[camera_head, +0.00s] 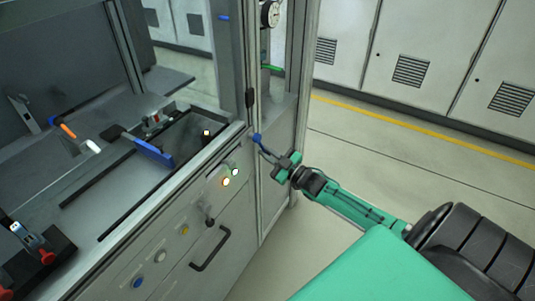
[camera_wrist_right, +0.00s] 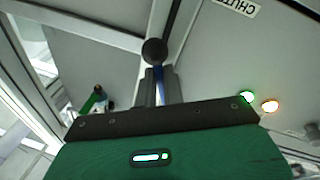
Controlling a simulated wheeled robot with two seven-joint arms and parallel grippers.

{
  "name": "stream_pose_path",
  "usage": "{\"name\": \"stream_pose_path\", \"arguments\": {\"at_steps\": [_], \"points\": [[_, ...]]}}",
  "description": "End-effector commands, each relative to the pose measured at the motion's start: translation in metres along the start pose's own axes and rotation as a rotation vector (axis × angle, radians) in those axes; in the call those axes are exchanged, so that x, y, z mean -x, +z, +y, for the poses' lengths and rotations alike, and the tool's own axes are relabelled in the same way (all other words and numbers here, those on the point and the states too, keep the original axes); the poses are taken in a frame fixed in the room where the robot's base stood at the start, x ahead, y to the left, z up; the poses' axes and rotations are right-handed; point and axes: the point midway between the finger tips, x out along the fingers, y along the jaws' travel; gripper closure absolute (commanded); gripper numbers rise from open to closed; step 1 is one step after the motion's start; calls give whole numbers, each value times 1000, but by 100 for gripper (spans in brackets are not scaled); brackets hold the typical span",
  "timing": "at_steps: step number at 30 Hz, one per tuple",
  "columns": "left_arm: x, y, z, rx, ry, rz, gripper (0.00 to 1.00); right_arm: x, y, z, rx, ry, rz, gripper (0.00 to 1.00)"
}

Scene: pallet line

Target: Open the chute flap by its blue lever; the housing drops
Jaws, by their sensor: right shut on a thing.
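The blue lever (camera_head: 257,138) shows at the corner post of the machine, above the lit buttons. My right gripper (camera_head: 276,157) reaches it from the right and is shut on it. In the right wrist view, a strip of the blue lever (camera_wrist_right: 160,74) shows between the dark fingers (camera_wrist_right: 158,90), just below a round black knob (camera_wrist_right: 154,50). A panel with a partly cut-off CHUTE label (camera_wrist_right: 238,7) is at the upper right. I cannot make out the flap's edges or whether it is open. No housing can be made out. My left gripper is not in view.
The machine front has a black handle (camera_head: 210,249), several buttons and lit lamps (camera_head: 226,182). Inside the frame is a recess with a blue bar (camera_head: 153,153). Open floor (camera_head: 400,160) lies right of the machine, with grey cabinets (camera_head: 415,55) behind.

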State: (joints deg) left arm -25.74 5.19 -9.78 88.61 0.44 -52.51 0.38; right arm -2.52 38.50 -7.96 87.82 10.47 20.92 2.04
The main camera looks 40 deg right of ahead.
Motion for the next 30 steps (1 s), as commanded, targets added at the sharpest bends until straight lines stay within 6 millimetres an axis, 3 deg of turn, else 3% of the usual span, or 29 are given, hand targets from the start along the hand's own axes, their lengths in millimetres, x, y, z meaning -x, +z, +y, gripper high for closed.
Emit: {"name": "stream_pose_path", "arguments": {"at_steps": [2, 3, 6, 19, 30], "points": [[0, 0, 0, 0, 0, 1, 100, -1, -1, 2, 4, 2, 2, 100], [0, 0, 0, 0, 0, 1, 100, -1, -1, 2, 4, 2, 2, 86], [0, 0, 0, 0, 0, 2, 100, -1, -1, 2, 3, 2, 2, 69], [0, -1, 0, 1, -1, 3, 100, 8, 0, 1, 1, 1, -1, 69], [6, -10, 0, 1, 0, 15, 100, 66, 1, 0, 2, 0, -1, 69]]}}
